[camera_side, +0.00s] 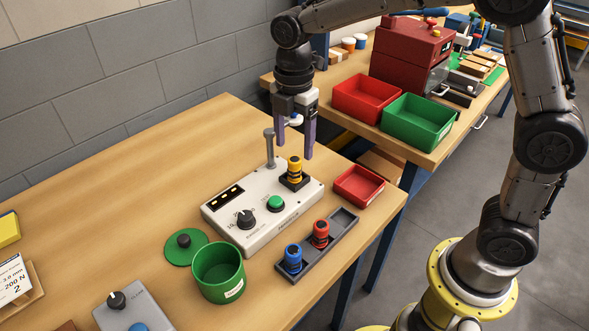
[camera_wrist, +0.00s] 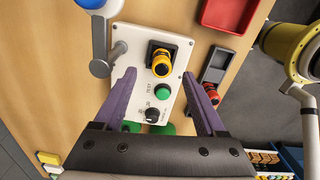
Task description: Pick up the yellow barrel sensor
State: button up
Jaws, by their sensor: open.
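The yellow barrel sensor (camera_side: 295,168) has black bands and stands upright in a dark socket on the white control box (camera_side: 237,227). In the wrist view the yellow barrel sensor (camera_wrist: 161,64) sits beyond and between my fingertips. My gripper (camera_side: 295,148) has purple fingers and is open and empty, above the far end of the box. In the wrist view my gripper (camera_wrist: 164,72) shows its two fingers spread wide over the box. A grey lever post (camera_side: 269,146) rises from the box beside the sensor, close to my fingers.
A grey rack (camera_side: 345,222) holds a blue sensor (camera_side: 292,258) and a red sensor (camera_side: 320,234). A small red tray (camera_side: 359,185) stands right of the box. A green cup (camera_side: 218,273) and green lid (camera_side: 186,248) stand in front. The table's left part is mostly clear.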

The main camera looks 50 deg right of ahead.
aim_at(294, 159)
jog(key=shift+s+a+f, duration=0.1)
jog(key=shift+s+f, duration=0.05)
jog(key=shift+f, duration=2.55)
jog(key=shift+c, duration=0.2)
grip_shut()
